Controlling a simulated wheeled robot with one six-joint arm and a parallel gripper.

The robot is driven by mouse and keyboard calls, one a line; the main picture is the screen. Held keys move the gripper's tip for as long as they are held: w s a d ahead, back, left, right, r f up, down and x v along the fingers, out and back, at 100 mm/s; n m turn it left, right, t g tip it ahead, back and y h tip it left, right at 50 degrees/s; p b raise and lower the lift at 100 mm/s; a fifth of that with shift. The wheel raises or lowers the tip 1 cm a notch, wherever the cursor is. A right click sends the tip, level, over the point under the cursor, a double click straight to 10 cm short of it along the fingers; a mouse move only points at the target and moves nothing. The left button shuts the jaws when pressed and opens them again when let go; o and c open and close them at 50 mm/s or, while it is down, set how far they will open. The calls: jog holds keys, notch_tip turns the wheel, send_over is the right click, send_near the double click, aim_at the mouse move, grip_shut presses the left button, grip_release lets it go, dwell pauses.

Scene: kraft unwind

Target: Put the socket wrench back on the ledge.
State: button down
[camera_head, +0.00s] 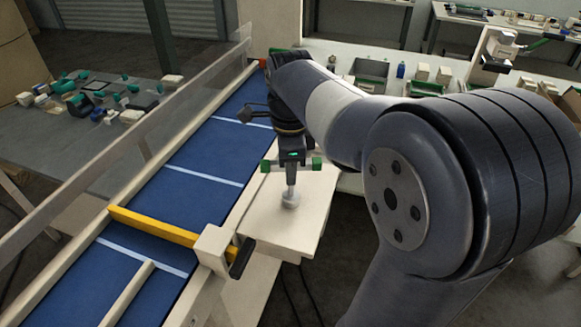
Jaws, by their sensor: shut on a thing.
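The socket wrench (290,197) is a grey metal piece with a thin shaft and a wider round lower end. It hangs roughly upright beneath my gripper (291,165), which is shut on it and has green parts at either side. The ledge (270,226) is a cream, flat plate beside the conveyor. The wrench's lower end is over the ledge; I cannot tell whether it touches. The wrench's upper part is hidden by my gripper.
A blue conveyor (195,180) with cream rails runs along the left. A yellow bar (165,228) crosses it to a cream block (214,248) near the ledge. A grey table (60,145) with scattered parts is at left. Benches with bins (371,70) stand behind. The ledge's visible top is otherwise clear.

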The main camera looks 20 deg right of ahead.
jog(key=c, duration=1.3)
grip_release()
notch_tip(320, 180, up, 12)
jog(key=shift+r+p, duration=0.1)
jog(key=shift+p, duration=0.3)
